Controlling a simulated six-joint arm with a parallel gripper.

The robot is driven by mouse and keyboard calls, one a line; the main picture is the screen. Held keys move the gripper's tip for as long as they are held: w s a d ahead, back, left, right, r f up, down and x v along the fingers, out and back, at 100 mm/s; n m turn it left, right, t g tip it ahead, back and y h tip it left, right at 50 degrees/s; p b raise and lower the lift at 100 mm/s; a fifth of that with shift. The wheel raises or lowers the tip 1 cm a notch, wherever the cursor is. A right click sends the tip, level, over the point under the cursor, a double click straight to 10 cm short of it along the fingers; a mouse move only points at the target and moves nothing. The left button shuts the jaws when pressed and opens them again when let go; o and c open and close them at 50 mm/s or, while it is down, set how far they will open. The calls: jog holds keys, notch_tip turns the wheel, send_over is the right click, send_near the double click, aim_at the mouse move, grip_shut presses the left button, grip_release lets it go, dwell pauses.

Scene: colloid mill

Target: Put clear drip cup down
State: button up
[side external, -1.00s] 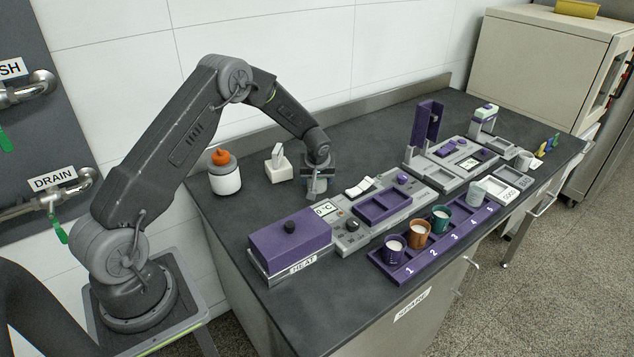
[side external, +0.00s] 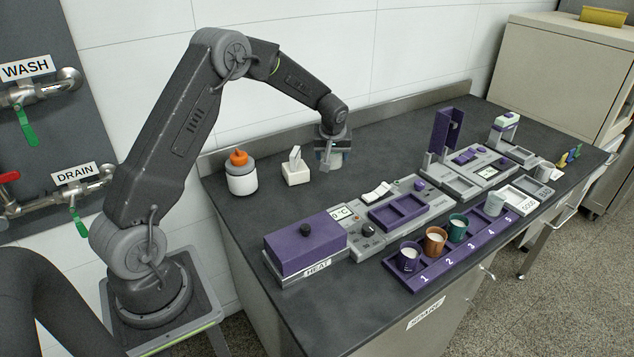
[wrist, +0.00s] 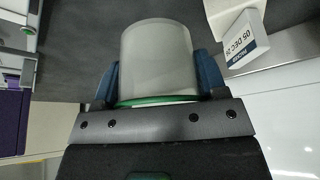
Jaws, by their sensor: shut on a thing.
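The clear drip cup (wrist: 158,58) is a translucent grey-white cup with a green rim near the gripper in the wrist view. My gripper (wrist: 158,80) is shut on it, with a blue finger on each side. In the side view my gripper (side external: 331,150) is over the rear of the dark bench (side external: 262,210), right of the white wipe-like block. The cup shows there only as a small pale shape (side external: 329,160), partly hidden by the gripper. I cannot tell whether it touches the bench.
The white block (side external: 296,172) and an orange-topped white bottle (side external: 241,177) stand left of the gripper. A purple-lidded heat unit (side external: 300,248), a control panel (side external: 372,230) and a purple numbered rack (side external: 448,264) with several cups lie in front. Bare bench surrounds the gripper.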

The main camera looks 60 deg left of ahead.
jog(key=s+a+r, duration=0.1)
jog(key=s+a, duration=0.2)
jog(key=s, duration=1)
jog(key=s+a, duration=0.2)
jog(key=s, duration=1)
send_over(287, 205)
jog(key=d, duration=0.1)
jog(key=f, duration=0.4)
jog(key=s+f, duration=0.1)
jog(key=f, duration=0.1)
jog(key=shift+d+f, duration=0.2)
jog(key=shift+f, duration=2.05)
jog(key=shift+f, duration=0.15)
jog(key=o, duration=0.9)
